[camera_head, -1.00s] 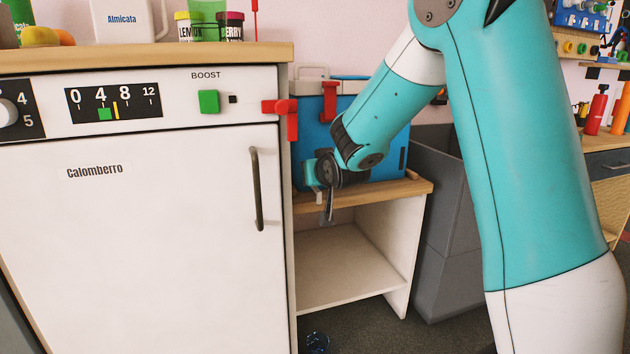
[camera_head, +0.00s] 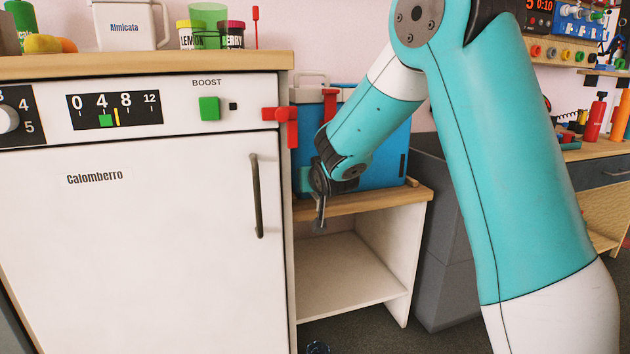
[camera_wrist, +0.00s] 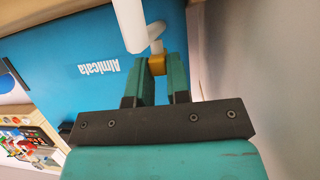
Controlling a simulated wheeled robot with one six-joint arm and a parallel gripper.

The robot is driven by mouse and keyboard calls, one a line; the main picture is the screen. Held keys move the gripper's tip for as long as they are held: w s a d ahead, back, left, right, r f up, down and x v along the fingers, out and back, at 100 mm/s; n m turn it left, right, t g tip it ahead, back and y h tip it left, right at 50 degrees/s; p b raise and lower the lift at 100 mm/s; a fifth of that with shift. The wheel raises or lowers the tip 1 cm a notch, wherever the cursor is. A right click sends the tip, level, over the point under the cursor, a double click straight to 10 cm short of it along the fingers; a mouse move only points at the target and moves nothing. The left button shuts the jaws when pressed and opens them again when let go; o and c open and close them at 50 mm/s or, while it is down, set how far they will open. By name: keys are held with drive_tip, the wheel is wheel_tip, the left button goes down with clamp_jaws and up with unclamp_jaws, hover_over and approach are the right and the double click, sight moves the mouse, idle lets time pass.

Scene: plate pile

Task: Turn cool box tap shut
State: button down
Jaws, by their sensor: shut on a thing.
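The blue cool box (camera_head: 393,155) stands on a wooden-topped shelf unit (camera_head: 365,202), partly behind my arm. Its blue wall (camera_wrist: 70,60) fills much of the wrist view, with the lettering upside down. A white tap (camera_wrist: 130,25) shows there at the top, with a thick tube and a thinner bent part ending in a yellow piece (camera_wrist: 157,64). My gripper (camera_wrist: 159,72) has its teal fingers on either side of the yellow piece and is shut on it. In the head view, my wrist hides the tap and the fingertips.
A white appliance (camera_head: 140,230) with a dark door handle (camera_head: 256,195) stands close on the left. A red bracket (camera_head: 282,115) sticks out at its top right corner. A dark grey bin (camera_head: 445,230) stands right of the shelf unit. The shelf's lower compartment is empty.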

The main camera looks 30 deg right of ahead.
drive_tip(key=shift+w+a+f+m+g+h, duration=0.15)
drive_tip(key=shift+a+m+g+h, duration=0.15)
drive_tip(key=shift+m+h, duration=0.35)
drive_tip(key=shift+d+m+g+h+b, duration=0.1)
drive_tip(key=shift+m+g+h+b, duration=0.2)
drive_tip(key=shift+m+h, duration=0.2)
drive_tip(key=c, duration=1.1)
unclamp_jaws()
drive_tip(key=shift+d, duration=0.1)
